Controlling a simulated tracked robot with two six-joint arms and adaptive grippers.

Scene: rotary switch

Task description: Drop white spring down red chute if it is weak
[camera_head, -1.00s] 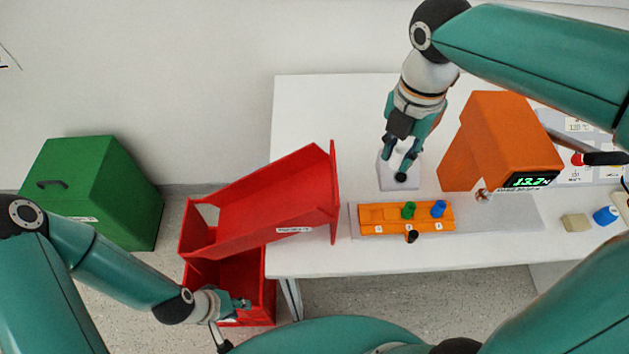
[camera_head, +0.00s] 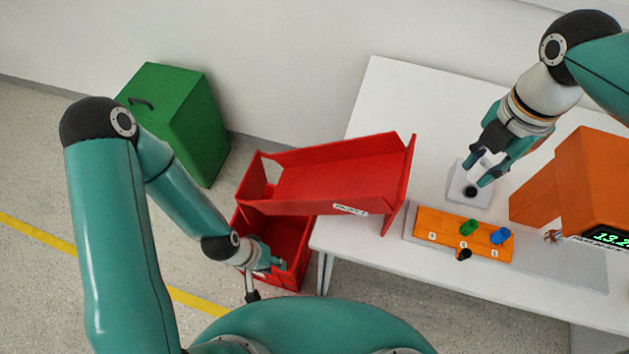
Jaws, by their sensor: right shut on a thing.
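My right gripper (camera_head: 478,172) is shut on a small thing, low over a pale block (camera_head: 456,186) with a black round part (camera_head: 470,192). The fingers mostly hide what they hold, so I cannot tell whether it is the white spring. The red chute (camera_head: 330,178) slopes down leftward from the table edge over a red bin (camera_head: 297,265). My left gripper (camera_head: 275,262) is over the bin, below the chute; its jaw opening is unclear. An orange tester (camera_head: 585,180) has a green display beginning with 13, cut off at the right edge.
A green bin (camera_head: 185,120) stands on the floor at left. The table's back left is clear.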

